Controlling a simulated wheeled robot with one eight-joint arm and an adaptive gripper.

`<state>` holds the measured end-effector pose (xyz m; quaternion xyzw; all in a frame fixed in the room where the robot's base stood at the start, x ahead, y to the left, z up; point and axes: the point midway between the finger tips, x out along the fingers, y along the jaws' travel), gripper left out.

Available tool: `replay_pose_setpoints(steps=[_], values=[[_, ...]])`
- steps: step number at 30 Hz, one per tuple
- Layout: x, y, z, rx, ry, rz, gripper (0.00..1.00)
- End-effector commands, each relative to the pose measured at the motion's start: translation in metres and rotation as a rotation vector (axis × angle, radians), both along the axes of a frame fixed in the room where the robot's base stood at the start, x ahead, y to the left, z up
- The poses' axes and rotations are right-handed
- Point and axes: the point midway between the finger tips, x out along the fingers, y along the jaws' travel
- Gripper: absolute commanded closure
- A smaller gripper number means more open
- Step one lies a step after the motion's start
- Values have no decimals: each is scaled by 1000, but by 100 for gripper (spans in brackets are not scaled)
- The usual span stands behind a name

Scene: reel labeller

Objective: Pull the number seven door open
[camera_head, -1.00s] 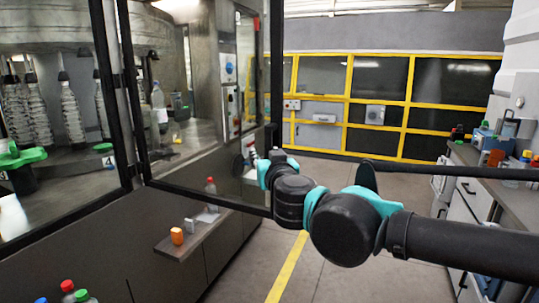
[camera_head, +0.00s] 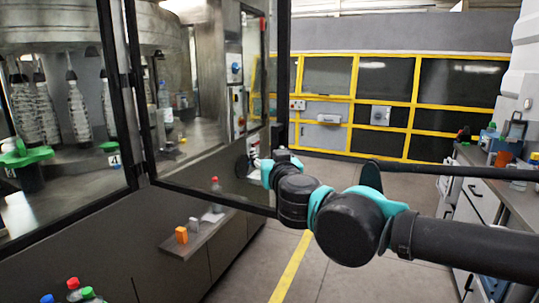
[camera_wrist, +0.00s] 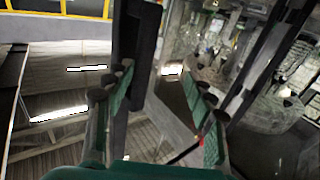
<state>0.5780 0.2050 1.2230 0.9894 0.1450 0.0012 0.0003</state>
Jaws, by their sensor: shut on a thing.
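The door is a clear panel in a black frame (camera_head: 282,60), and it stands angled out from the machine front. I cannot read a number seven on it. My gripper (camera_head: 252,166) is at the lower part of the door's free right edge, partly hidden by my own wrist. In the wrist view, the gripper's two teal-padded fingers (camera_wrist: 163,82) stand either side of a dark upright part of the door frame (camera_wrist: 140,50). The gripper is shut on the door; the exact contact is hard to see.
A ledge (camera_head: 200,238) with an orange item (camera_head: 181,235) juts out below the door. Bottles with red and green caps (camera_head: 75,290) are at the lower left. A cluttered bench (camera_head: 497,178) lines the right side. Floor (camera_head: 330,270) is open between.

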Motion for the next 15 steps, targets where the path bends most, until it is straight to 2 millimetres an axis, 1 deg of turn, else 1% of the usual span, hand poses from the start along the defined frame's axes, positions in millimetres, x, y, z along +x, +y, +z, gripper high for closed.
replay_pose_setpoints(steps=[1,5,7,15], values=[[-1,4,0,1,1,11,68],[-5,3,0,2,2,13,71],[-10,2,0,3,2,14,72],[-44,-10,-1,3,2,12,72]])
